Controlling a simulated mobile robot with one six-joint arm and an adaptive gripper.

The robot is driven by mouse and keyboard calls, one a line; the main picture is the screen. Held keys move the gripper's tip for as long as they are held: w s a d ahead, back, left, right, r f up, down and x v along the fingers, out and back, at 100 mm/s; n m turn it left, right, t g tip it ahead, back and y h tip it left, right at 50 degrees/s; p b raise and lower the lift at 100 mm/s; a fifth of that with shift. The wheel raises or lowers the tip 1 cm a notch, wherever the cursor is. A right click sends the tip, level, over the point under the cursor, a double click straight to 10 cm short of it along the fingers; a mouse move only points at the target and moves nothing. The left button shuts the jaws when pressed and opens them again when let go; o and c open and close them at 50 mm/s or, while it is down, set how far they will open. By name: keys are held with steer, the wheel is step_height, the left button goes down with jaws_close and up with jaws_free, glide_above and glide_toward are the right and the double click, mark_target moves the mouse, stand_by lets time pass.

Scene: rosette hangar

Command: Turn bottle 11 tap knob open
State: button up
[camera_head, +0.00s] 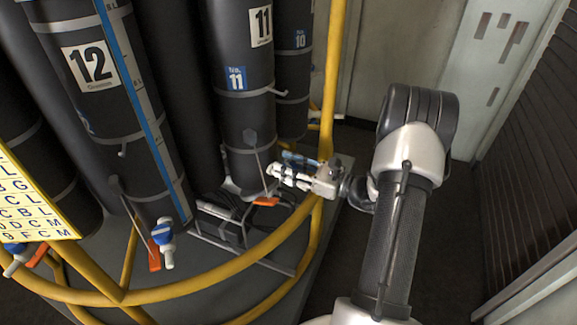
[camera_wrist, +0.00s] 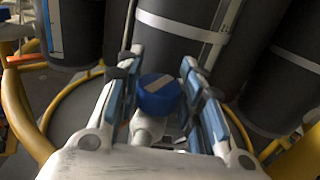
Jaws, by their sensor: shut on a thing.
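Bottle 11 (camera_head: 244,95) is a tall black cylinder with a white "11" label and a small blue label. Its blue tap knob (camera_wrist: 160,93), with a pale stripe across the top, lies between the fingers of my gripper (camera_wrist: 160,85) in the wrist view. My gripper (camera_head: 274,170) is shut on the knob, at the foot of the bottle. In the head view the fingers hide most of the knob. An orange lever (camera_head: 266,201) shows just below the fingers.
Bottle 12 (camera_head: 92,65) stands to the left, with its own blue knob (camera_head: 162,231) and orange lever (camera_head: 154,254). Bottle 10 (camera_head: 295,70) stands behind on the right. A yellow rail (camera_head: 225,270) curves around the front, and a yellow post (camera_head: 332,80) rises close to my gripper.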

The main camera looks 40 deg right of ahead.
steer(key=c, duration=0.4)
steer(key=shift+w+n+g+y, duration=0.1)
steer(key=shift+n+g+y, duration=0.6)
steer(key=shift+n+y, duration=0.4)
steer(key=shift+c, duration=0.2)
steer(key=shift+n+g+y, duration=1.2)
steer(key=shift+g+y, duration=0.3)
steer(key=shift+y, duration=0.2)
steer(key=o, duration=1.1)
